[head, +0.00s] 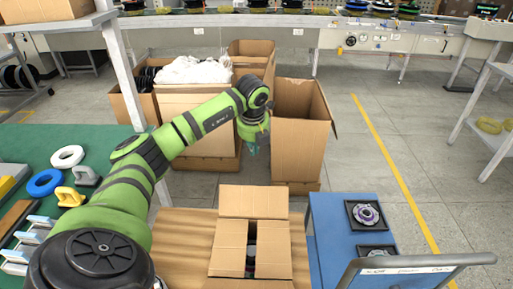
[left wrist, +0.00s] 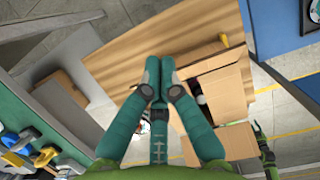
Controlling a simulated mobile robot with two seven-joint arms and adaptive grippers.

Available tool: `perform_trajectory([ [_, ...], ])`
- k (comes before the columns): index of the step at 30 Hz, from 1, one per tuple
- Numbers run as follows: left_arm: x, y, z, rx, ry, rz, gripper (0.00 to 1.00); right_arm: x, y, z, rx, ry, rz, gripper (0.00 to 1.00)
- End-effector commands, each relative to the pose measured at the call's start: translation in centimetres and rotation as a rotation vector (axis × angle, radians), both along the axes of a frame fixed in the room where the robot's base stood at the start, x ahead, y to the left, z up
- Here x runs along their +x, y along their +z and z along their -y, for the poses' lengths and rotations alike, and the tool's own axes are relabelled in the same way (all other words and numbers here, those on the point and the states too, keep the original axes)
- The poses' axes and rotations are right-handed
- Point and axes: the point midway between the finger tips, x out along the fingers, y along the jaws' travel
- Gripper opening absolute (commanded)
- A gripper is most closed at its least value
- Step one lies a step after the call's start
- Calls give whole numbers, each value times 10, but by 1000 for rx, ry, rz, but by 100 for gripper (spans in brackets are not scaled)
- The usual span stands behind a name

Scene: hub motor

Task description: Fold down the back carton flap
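The open carton (head: 229,248) stands on the wooden table at the bottom middle of the head view. Its back flap (head: 253,202) is up, on the far side. The left and right side flaps lie folded inward with a narrow gap between them, and dark contents show through it. The front flap is cut off by the frame edge. My left gripper (head: 254,150) points down beyond the back flap, apart from it. In the left wrist view its fingers (left wrist: 159,64) are together and empty, beside the carton (left wrist: 228,93). A small green and black part of my right arm shows there at the lower right.
A blue cart (head: 335,235) with dark trays stands right of the carton. Large open cartons (head: 298,140) stand on the floor behind. A green bench (head: 30,145) with rings and tools is at left.

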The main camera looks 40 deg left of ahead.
Motion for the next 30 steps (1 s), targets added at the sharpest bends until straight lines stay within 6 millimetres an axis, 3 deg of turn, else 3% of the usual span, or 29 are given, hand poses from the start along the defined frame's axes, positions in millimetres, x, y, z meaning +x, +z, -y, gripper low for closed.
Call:
perform_trajectory([
  [1,0,-13,1,-1,-1,-2,0,-10,-11,2,-3,1,-16,40],
  [4,0,-30,1,-2,-1,-2,0,-13,-24,4,-5,2,-18,40],
  [12,0,-82,1,-2,-2,-1,0,30,-63,1,2,2,54,40],
  [15,0,-96,0,-1,-2,-2,0,35,-73,1,3,2,61,40],
  [30,0,-102,1,-1,-2,0,0,23,-77,0,3,3,46,40],
])
